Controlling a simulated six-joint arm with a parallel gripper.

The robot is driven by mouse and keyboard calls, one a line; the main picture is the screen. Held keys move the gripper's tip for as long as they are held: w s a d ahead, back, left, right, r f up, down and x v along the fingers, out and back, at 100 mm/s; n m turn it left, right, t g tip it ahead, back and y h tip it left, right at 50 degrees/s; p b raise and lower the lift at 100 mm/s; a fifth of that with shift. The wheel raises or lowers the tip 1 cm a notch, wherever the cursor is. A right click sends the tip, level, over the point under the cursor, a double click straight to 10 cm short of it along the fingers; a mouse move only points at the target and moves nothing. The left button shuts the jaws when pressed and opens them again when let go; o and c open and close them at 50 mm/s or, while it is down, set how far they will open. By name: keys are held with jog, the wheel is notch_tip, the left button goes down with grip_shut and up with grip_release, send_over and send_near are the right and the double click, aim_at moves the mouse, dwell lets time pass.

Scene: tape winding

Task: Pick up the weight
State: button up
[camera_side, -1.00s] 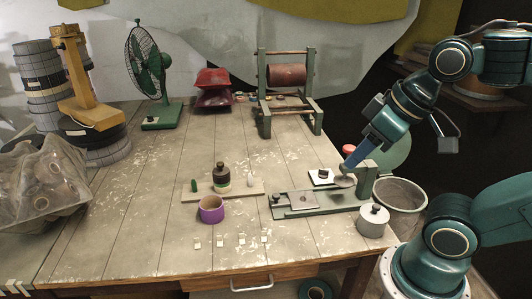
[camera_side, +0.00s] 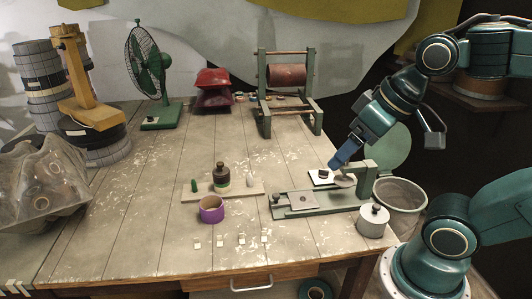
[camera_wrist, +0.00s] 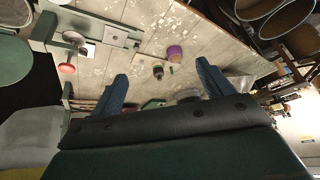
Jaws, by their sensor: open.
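A small dark piece (camera_side: 323,173) lies on a white pad just left of the fingertips.
A dark bottle (camera_side: 221,178) stands on a small board, behind a purple ring (camera_side: 211,209). A mesh bin (camera_side: 402,194) is right of the table. A roller stand (camera_side: 287,76) and a green fan (camera_side: 148,65) stand at the back.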

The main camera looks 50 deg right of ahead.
jog(key=w+d+f+m+y, duration=0.15)
jog(key=w+m, duration=0.25)
jog(key=w, duration=0.4)
jog(key=w+f+m+y, duration=0.1)
jog(key=w+f+m, duration=0.2)
jog(key=w, duration=0.4)
jog(key=w+d+f+m+y, duration=0.15)
jog(key=w+m, duration=0.25)
jog(key=w, duration=0.4)
jog(key=m+t+y, duration=0.4)
jog(key=m+t, duration=0.1)
jog(key=m, duration=1.2)
send_near(229, 171)
jog(key=shift+s+d, duration=0.4)
jog(key=shift+d, duration=0.05)
jog(key=shift+x, duration=4.35)
jog(key=shift+a, duration=0.1)
jog(key=shift+x, duration=2.5)
